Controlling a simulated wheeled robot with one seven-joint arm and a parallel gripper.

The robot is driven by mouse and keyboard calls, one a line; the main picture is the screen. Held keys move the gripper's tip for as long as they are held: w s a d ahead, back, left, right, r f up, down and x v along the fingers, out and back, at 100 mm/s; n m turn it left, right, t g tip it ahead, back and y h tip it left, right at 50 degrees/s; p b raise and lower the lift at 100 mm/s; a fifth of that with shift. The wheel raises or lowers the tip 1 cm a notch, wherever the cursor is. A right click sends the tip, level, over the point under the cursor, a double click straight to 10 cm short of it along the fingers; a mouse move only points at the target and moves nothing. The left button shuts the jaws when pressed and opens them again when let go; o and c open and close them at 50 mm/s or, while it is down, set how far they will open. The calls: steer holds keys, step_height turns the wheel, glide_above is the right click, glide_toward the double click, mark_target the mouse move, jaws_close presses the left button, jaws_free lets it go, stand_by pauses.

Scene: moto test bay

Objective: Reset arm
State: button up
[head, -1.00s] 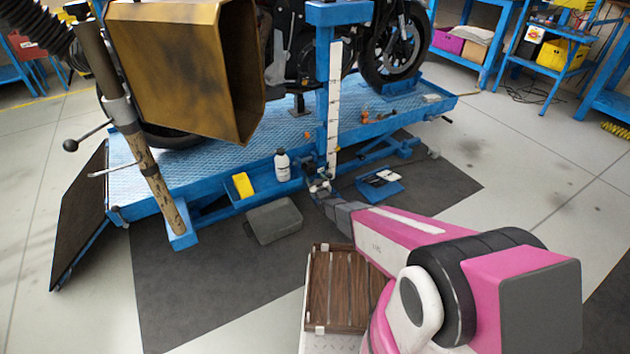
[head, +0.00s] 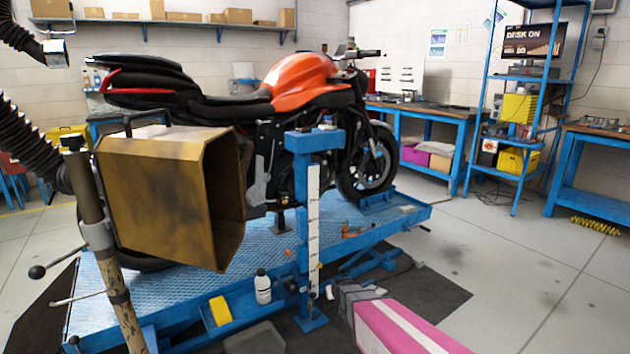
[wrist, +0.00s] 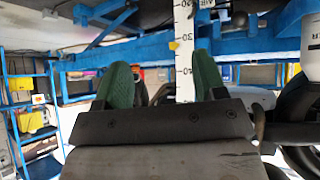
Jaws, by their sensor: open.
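My gripper shows in the wrist view (wrist: 162,88), with its two green finger pads apart and nothing between them. A white measuring scale on a blue post stands beyond the gap between the fingers. In the head view my pink arm reaches in from the bottom edge, and its dark end (head: 357,294) is beside the foot of the blue post (head: 300,200), at the right of the lift. I cannot make out the fingers in the head view.
An orange and black motorcycle (head: 305,82) stands on the blue lift platform (head: 225,250). A brass-coloured hood (head: 160,195) on a stand fills the left. A white bottle (head: 263,287) and a yellow item (head: 220,311) sit at the lift's near edge. Open floor lies at right.

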steer(key=s+d+r+m+g, duration=0.1)
steer(key=s+d+r+g, duration=0.2)
steer(key=s, duration=0.4)
steer(key=s+d+r+m+g, duration=0.1)
steer(key=s+d+r+g, duration=0.2)
steer(key=s+r, duration=0.3)
steer(key=s+d+r+g+h, duration=0.1)
steer(key=s+d+r, duration=0.3)
steer(key=s, duration=0.5)
steer(key=shift+s+r+m+g, duration=0.15)
steer(key=shift+s+m+g, duration=0.2)
steer(key=shift+g, duration=0.55)
